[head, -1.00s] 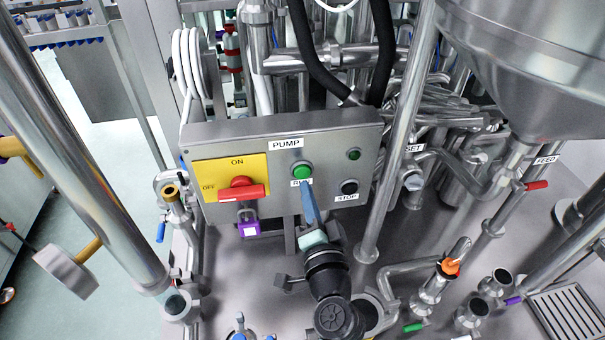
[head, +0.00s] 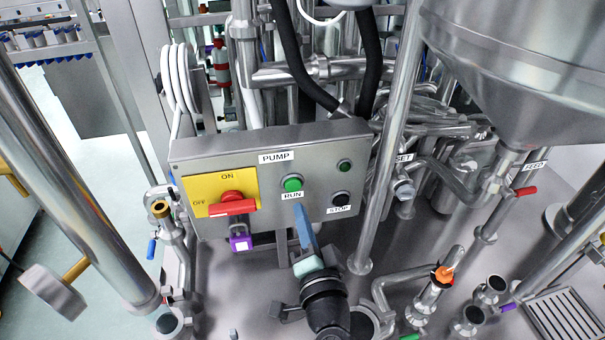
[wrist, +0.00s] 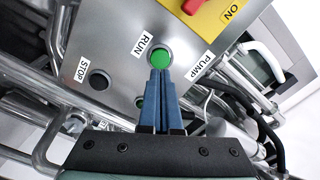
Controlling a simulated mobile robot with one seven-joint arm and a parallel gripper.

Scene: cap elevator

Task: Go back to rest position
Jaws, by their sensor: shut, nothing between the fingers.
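My gripper (head: 301,222) has blue fingers pressed together with nothing between them. In the head view its tips are just below the RUN label, under the green RUN button (head: 292,184) of the pump panel (head: 302,158). In the wrist view the shut fingers (wrist: 160,75) point at the green button (wrist: 161,57), and their tips overlap its lower edge in the picture. The head view shows the tips apart from the button. My arm comes up from the bottom of the head view.
The panel also carries a red ON/OFF switch (head: 232,204) on a yellow plate and a black STOP button (head: 341,198). A vertical pipe (head: 387,140) stands right of my gripper. A steel hopper (head: 530,80) hangs at upper right. Valves (head: 437,283) and pipes crowd the lower right.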

